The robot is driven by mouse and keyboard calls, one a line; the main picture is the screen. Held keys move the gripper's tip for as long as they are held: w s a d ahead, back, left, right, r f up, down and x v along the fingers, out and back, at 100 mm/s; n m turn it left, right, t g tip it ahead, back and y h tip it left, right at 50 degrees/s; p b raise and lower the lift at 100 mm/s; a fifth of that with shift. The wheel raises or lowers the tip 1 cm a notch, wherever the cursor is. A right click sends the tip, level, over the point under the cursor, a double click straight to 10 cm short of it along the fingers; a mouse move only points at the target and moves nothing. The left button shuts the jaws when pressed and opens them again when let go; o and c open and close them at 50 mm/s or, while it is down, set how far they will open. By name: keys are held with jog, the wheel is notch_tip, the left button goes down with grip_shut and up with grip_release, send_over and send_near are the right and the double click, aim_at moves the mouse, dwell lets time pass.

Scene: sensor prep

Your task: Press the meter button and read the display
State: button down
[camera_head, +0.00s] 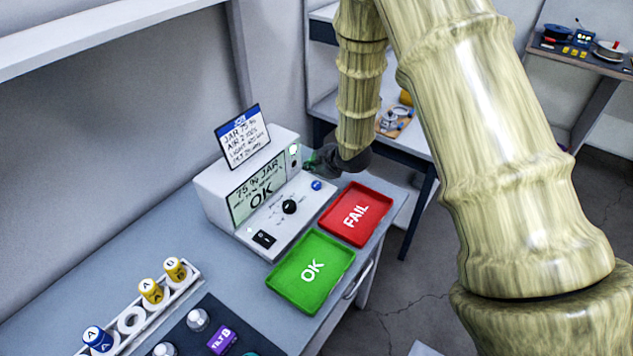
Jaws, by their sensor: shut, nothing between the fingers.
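The white meter (216,192) stands on the bench against the wall. Its lit greenish display (258,190) reads "75 % JAR" on top and a large "OK" below, with a smaller line between that is hard to read. A blue round button (317,185) sits at the right of its sloped front panel, a black knob (290,207) in the middle and a black switch (264,239) at the left. My gripper (318,160) is dark and shut, holding nothing, at the meter's right end, above and behind the blue button. Its fingertips are small and partly blurred; contact cannot be told.
A card (242,138) stands on top of the meter. A green OK tray (335,279) and a red FAIL tray (379,224) lie in front. A white rack (188,284) with capped vials and a dark mat (234,322) with several items are at lower left. My arm covers the right side.

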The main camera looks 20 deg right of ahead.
jog(key=shift+r+p, duration=0.45)
jog(key=shift+r, duration=0.6)
jog(key=shift+f, duration=0.1)
